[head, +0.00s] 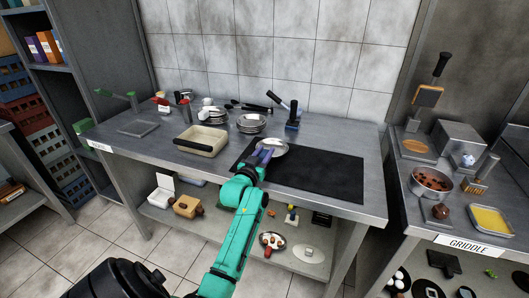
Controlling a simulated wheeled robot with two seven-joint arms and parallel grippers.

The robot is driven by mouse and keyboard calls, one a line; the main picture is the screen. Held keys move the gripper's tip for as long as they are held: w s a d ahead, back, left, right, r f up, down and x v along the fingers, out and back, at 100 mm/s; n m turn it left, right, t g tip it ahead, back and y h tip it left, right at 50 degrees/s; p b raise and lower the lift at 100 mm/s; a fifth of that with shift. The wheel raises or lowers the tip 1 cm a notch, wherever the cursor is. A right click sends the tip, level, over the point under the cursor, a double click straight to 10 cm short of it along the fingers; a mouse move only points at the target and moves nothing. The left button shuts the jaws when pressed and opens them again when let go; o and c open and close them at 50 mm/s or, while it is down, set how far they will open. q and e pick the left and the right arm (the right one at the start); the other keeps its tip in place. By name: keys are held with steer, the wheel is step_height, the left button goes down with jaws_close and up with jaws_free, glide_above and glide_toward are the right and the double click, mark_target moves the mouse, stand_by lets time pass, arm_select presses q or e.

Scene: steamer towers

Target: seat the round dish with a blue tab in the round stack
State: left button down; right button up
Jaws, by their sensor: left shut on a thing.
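A pale round dish (275,148) is at the back left edge of the black mat (315,178). My left gripper (264,154) is shut on its near left side. A bluish patch shows at the jaws; I cannot tell whether it is the dish's tab or my fingers. The dish looks low over the mat; I cannot tell whether it touches. Behind it to the left stands a round stack (251,124) of grey dishes. Another round stack (213,117) with small white things on top stands further left. My right gripper is not in view.
A beige rectangular tray (201,141) lies left of the mat. A dark upright block with a blue part (292,122) stands behind the dish. A grey flat stand (138,128) is at the left. Most of the mat is clear.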

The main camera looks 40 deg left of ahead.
arm_select(q)
steer(key=shift+f, duration=0.1)
steer(key=shift+f, duration=0.15)
steer(key=c, duration=0.5)
jaws_free()
steer(key=shift+f+b, duration=0.15)
steer(key=shift+b, duration=0.35)
steer(key=b+v, duration=0.1)
steer(key=v, duration=1.3)
steer(key=shift+s+b, duration=0.3)
steer(key=shift+b, duration=0.1)
